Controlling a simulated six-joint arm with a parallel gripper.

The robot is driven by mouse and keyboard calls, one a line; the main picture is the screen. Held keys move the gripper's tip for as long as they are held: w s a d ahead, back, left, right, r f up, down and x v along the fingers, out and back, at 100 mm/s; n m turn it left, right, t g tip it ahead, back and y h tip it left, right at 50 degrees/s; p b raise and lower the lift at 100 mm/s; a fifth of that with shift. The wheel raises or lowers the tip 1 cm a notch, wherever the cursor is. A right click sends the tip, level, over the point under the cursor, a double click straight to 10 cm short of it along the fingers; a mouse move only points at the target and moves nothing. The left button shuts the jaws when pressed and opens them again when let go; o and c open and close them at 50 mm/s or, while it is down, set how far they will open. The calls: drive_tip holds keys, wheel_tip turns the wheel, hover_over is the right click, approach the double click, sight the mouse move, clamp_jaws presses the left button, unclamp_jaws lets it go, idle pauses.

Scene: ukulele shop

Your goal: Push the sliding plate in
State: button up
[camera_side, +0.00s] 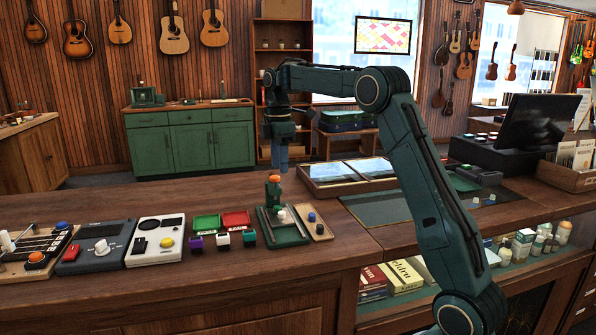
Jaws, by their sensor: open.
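A dark green framed fixture (290,238) lies on the wooden counter, with a white knob (282,214) on it. It looks like the sliding plate's device, but the plate's edges are too small to make out clearly. A green post with an orange top (274,181) stands at its back left. My gripper (282,167) points down, open and empty, above and behind the fixture, close to the orange top in the picture. I cannot tell the exact gap between them.
A wooden board with small knobs (318,224) lies right of the fixture. Green and red trays (236,219) and several small colored blocks sit to its left. Control boxes (155,240) stand further left. A glass-topped case (347,172) lies behind. The counter's front strip is clear.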

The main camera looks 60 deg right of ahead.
sight(282, 212)
drive_tip(key=n, duration=0.7)
drive_tip(key=s+n, duration=0.1)
drive_tip(key=n, duration=0.2)
drive_tip(key=shift+f+n+t, duration=0.1)
drive_tip(key=shift+n+t, duration=0.3)
drive_tip(key=shift+f, duration=0.1)
drive_tip(key=shift+w+f, duration=0.2)
drive_tip(key=shift+f, duration=6.6)
clamp_jaws()
